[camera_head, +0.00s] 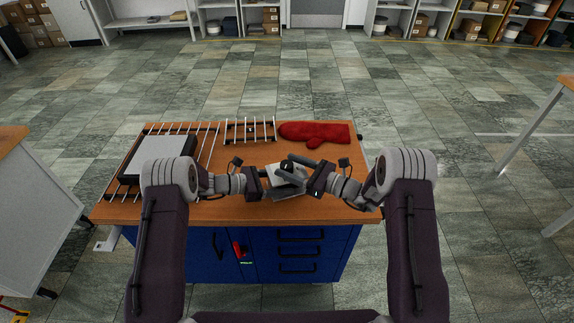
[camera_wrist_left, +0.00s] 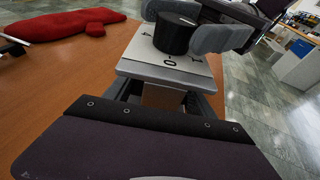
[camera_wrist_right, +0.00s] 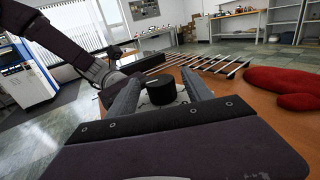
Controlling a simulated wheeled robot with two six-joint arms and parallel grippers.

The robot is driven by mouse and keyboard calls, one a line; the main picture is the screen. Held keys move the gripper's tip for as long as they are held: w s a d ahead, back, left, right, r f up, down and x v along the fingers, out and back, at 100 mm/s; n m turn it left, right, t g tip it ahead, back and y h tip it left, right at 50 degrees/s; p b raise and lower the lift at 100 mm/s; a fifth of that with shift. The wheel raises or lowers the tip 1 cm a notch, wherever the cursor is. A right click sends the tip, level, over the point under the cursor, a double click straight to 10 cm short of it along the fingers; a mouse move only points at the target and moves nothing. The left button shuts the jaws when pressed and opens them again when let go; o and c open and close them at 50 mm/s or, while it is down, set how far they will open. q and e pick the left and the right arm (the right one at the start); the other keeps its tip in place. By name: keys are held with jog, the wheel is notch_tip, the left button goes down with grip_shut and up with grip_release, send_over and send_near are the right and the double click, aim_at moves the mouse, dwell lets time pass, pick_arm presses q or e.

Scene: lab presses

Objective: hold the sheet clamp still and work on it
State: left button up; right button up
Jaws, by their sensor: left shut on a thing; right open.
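The sheet clamp (camera_head: 283,191) is a pale grey block with a round black knob on top, near the middle of the wooden table. In the left wrist view the clamp (camera_wrist_left: 165,68) lies at the ends of my left fingers, with the black knob (camera_wrist_left: 176,33) upright on it. My left gripper (camera_head: 271,189) is shut on the clamp's near side. My right gripper (camera_head: 297,170) is open, with its fingers on either side of the knob. In the right wrist view the knob (camera_wrist_right: 161,90) shows between the two fingers; contact cannot be told. The fingers partly hide the clamp.
A red oven mitt (camera_head: 315,133) lies at the table's back right. The table's front right is bare.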

jog(key=shift+w+a, duration=0.3)
jog(key=shift+a, duration=0.25)
grip_shut()
jog(key=shift+n+g, duration=0.3)
jog(key=shift+g, duration=0.1)
jog(key=n+g+y, duration=0.1)
jog(key=n+g, duration=0.1)
jog(key=g, duration=0.1)
jog(key=n+g+y, duration=0.1)
jog(key=n+g, duration=0.1)
jog(key=g, duration=0.2)
jog(key=shift+w+r+n, duration=0.1)
jog(key=shift+w+n, duration=0.05)
jog(key=shift+n, duration=0.25)
jog(key=shift+n+g, duration=0.3)
jog(key=shift+g, duration=0.3)
jog(key=shift+n+g, duration=0.3)
grip_release()
